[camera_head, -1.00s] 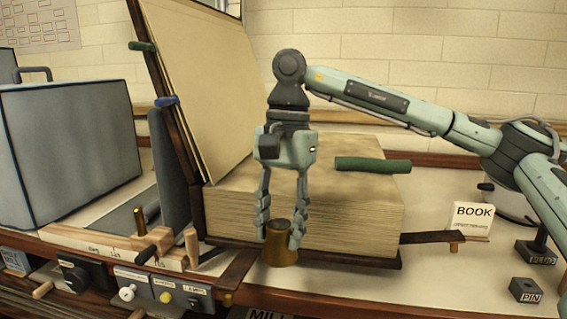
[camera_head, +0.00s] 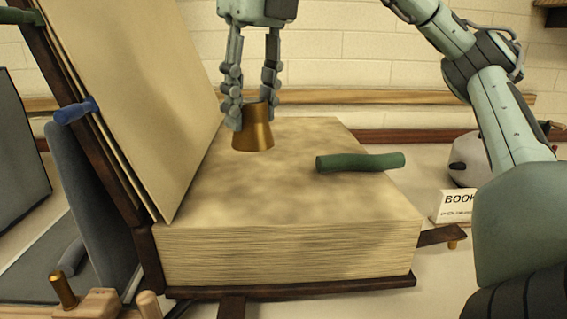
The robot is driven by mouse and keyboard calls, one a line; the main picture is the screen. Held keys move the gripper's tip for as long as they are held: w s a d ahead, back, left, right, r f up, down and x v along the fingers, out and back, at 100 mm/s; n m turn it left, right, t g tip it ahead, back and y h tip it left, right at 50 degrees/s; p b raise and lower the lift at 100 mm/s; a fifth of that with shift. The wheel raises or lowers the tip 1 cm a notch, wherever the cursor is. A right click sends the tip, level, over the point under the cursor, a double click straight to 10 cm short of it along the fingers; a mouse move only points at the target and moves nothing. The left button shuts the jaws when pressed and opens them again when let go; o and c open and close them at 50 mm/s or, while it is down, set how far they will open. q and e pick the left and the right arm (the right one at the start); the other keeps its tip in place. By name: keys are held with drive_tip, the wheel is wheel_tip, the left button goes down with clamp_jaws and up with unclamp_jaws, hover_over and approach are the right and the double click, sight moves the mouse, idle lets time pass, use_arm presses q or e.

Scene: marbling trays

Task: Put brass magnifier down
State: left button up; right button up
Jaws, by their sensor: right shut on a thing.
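The brass magnifier (camera_head: 253,132) is a small gold-brown cup shape, wider at its base. My right gripper (camera_head: 252,112) is shut on its upper part, with one finger on each side. It is upright over the back part of the open book's page block (camera_head: 290,245). I cannot tell whether its base touches the page. My left gripper is not in view.
A dark green roll (camera_head: 360,161) lies on the page to the right of the magnifier. The raised cover (camera_head: 130,90) with a blue tab (camera_head: 76,110) stands at the left. A BOOK card (camera_head: 455,206) stands at the right. The front of the page is clear.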

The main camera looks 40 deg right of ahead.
drive_tip(key=d+f, duration=0.2)
drive_tip(key=d, duration=0.1)
drive_tip(key=w+d+f, duration=0.1)
drive_tip(key=d+f, duration=0.1)
drive_tip(key=d, duration=0.1)
drive_tip(key=w+d+f, duration=0.1)
drive_tip(key=d+f, duration=0.1)
drive_tip(key=d, duration=0.2)
drive_tip(key=shift+w+f, duration=0.15)
drive_tip(key=shift+f, duration=0.3)
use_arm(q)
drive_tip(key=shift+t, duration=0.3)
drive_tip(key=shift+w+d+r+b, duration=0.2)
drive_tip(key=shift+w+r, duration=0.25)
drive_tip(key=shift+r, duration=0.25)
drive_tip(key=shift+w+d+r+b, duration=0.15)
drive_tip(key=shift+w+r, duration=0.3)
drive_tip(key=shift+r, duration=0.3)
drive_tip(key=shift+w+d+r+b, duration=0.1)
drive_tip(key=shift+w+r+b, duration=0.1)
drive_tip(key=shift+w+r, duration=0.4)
use_arm(e)
drive_tip(key=shift+f, duration=1.6)
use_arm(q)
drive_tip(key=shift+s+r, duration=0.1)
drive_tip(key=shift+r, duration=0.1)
use_arm(e)
drive_tip(key=shift+f, duration=0.15)
